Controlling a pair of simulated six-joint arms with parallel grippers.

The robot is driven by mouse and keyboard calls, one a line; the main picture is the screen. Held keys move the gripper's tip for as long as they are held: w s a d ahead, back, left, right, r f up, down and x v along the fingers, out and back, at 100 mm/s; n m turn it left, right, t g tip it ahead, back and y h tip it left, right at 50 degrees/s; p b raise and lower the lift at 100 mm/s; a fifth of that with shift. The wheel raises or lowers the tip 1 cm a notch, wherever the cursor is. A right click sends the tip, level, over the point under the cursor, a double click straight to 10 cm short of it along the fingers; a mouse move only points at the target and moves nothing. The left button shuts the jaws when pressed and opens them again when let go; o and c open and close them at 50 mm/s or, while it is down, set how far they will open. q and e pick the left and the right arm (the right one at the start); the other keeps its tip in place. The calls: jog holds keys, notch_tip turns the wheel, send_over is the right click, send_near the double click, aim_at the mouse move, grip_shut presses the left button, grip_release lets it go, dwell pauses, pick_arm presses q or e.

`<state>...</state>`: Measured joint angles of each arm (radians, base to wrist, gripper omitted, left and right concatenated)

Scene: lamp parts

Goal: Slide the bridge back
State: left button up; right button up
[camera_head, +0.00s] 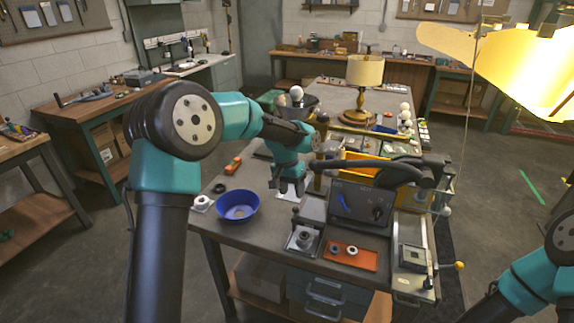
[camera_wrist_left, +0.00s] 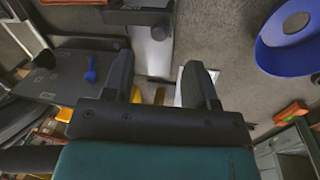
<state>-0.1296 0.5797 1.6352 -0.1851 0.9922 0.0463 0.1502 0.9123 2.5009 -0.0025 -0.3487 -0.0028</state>
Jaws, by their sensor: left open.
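A brass-coloured crossbar (camera_head: 372,133), probably the bridge, spans the back part of the bench fixture in the head view. A brass upright (camera_head: 318,172) stands under its left end. My left gripper (camera_head: 291,190) is open over the bench, left of the upright and apart from it. In the left wrist view its two fingers (camera_wrist_left: 160,85) are spread, with a pale metal strip (camera_wrist_left: 152,50) beyond them and no part held. My left forearm hides some of the bench behind it. My right arm enters at the lower right, its gripper out of view.
A blue bowl (camera_head: 238,206) sits left of my gripper. A dark control box (camera_head: 360,205) with a blue lever stands to the right. An orange tray (camera_head: 349,255) with small round parts lies in front. A lamp (camera_head: 363,85) stands at the back.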

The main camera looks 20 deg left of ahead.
aim_at(295, 207)
pick_arm(q)
notch_tip(295, 207, up, 9)
jog(key=a, duration=0.1)
jog(key=shift+w+a, duration=0.2)
jog(key=shift+a, duration=0.15)
jog(key=n, duration=0.3)
jog(key=s+n+t, duration=0.1)
jog(key=n, duration=0.2)
jog(key=s+n, duration=0.1)
jog(key=n, duration=0.2)
jog(key=shift+s+d+t, duration=0.25)
jog(key=shift+t, duration=0.05)
jog(key=shift+f, duration=0.1)
jog(key=x, duration=1.7)
jog(key=shift+a+f, duration=0.15)
jog(key=shift+a, duration=0.05)
jog(key=shift+c, duration=0.4)
